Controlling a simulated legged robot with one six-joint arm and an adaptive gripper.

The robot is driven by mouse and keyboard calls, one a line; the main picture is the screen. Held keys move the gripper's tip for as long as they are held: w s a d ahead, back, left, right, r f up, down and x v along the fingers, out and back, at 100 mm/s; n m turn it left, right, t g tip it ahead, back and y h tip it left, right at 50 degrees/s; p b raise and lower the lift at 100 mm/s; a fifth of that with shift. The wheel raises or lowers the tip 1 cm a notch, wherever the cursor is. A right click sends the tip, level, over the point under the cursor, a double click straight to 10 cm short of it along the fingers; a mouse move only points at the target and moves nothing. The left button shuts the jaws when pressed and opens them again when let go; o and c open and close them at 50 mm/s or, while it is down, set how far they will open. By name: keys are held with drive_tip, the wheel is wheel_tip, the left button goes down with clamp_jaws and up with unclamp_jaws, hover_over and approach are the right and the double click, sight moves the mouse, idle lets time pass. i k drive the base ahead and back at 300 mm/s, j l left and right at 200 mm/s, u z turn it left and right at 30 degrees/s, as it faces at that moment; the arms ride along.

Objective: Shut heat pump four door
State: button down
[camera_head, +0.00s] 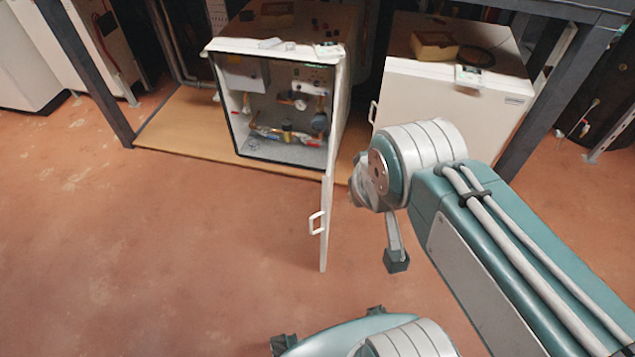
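An open white heat pump cabinet (228,100) stands under the dark frame at upper centre, with pipes, valves and a grey box inside. Its door (328,205) is swung outward toward me and seen nearly edge-on. The door's white handle (316,222) is on its left face. No readable number shows which pump this is. My teal and white arm comes in from the right. A part that looks like a finger of my gripper (396,250) hangs below the arm's rounded joint, right of the door and apart from it in the picture. The rest of the gripper is hidden.
A second white heat pump (450,105) stands to the right, its door shut, with a yellowish box (434,46) on top. Dark frame posts (88,75) flank the pumps, which stand on a wooden board (180,125). The reddish floor (150,240) left of the open door is clear.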

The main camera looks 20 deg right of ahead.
sight(327, 181)
drive_tip(key=l+u, duration=0.1)
drive_tip(key=l, duration=0.65)
drive_tip(key=i+l+u, duration=0.2)
drive_tip(key=i, duration=0.25)
drive_tip(key=i+l+u, duration=0.2)
drive_tip(key=i+l, duration=0.25)
drive_tip(key=k+j+u, duration=0.1)
drive_tip(key=k+j, duration=0.2)
drive_tip(key=k+j+u, duration=0.15)
drive_tip(key=j, duration=0.35)
drive_tip(key=k, duration=0.1)
